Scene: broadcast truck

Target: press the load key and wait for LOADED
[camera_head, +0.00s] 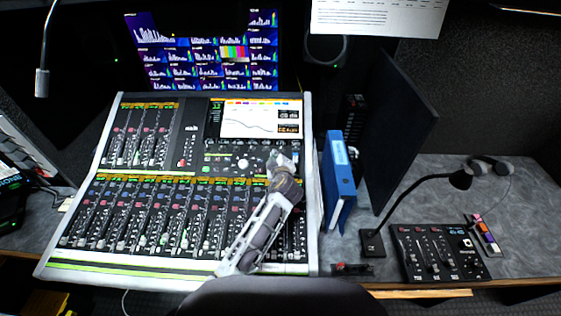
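A large audio mixing console (47,268) stands on the desk, with many faders and small coloured keys. Its upper right part holds a lit screen (248,121) with a curve, and small readouts (288,128) beside it. The load key cannot be told apart from the other keys at this size, and I cannot read LOADED anywhere. My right gripper is not in view.
A blue binder (338,180) stands right of the console, beside a dark upright panel (397,130). A gooseneck lamp (372,243), a small fader box (438,252) and a headset (491,166) are on the right desk. A multi-picture monitor (205,50) is behind the console.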

